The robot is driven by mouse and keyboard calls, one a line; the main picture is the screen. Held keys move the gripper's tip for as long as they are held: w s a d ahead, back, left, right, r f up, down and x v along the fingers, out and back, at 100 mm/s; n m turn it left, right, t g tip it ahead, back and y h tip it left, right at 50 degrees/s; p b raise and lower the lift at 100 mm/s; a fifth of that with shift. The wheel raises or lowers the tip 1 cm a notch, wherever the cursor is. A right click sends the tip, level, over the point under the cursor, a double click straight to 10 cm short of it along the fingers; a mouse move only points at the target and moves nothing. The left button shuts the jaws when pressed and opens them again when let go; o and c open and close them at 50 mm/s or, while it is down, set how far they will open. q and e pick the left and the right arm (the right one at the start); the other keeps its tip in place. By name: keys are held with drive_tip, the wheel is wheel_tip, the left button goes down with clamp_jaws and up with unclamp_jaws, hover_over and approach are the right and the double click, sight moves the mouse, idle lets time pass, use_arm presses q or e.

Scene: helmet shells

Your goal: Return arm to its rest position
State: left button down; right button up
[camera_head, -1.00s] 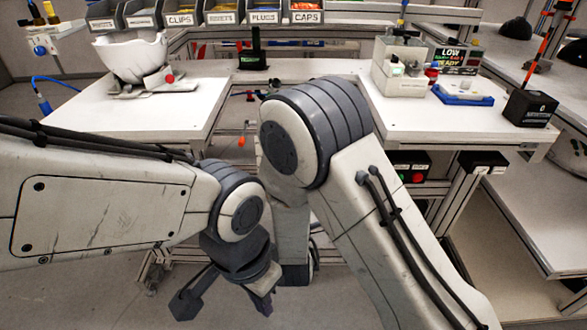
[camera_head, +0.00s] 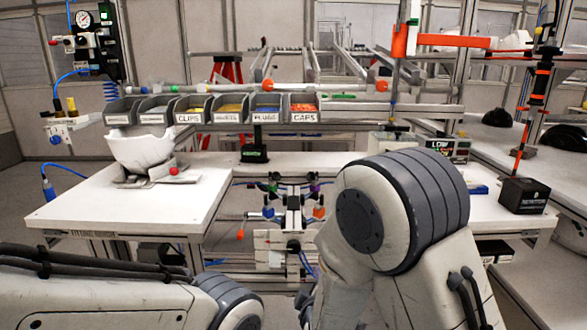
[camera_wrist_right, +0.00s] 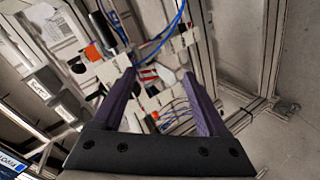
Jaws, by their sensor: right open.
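My right arm (camera_head: 425,225) is raised and bent at the lower right of the head view, its large grey-banded joint in front of the bench gap. My right gripper (camera_wrist_right: 160,75) shows in the right wrist view. Its two purple fingers are apart with nothing held between them. Fixture parts and blue cables show beyond the fingers. My left arm (camera_head: 100,297) lies along the bottom left of the head view. Its gripper is out of the frame.
A white helmet shell (camera_head: 141,152) sits on a stand on the left bench (camera_head: 85,205). A row of labelled bins (camera_head: 265,108) stands behind. A fixture with coloured knobs (camera_head: 292,205) is between the benches. A black box (camera_head: 524,196) stands at right.

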drive_tip(key=s+d+m+g, duration=1.1)
drive_tip(key=s+d+m, duration=0.2)
drive_tip(key=s+d, duration=0.3)
drive_tip(key=s+a+r+n+g, duration=0.1)
drive_tip(key=s+a+r+n, duration=0.25)
drive_tip(key=s+a, duration=0.4)
drive_tip(key=s+a+r+n+g, duration=0.1)
drive_tip(key=s+a+r+n, duration=0.1)
drive_tip(key=s+a+n, duration=0.4)
wheel_tip(320, 180, up, 13)
drive_tip(key=a+m+p, duration=0.1)
drive_tip(key=m+p, duration=0.1)
drive_tip(key=p, duration=1.1)
drive_tip(key=shift+s+a+r+y, duration=0.15)
drive_tip(key=shift+s+a+y, duration=0.15)
drive_tip(key=shift+s+a, duration=0.15)
drive_tip(key=shift+m, duration=0.25)
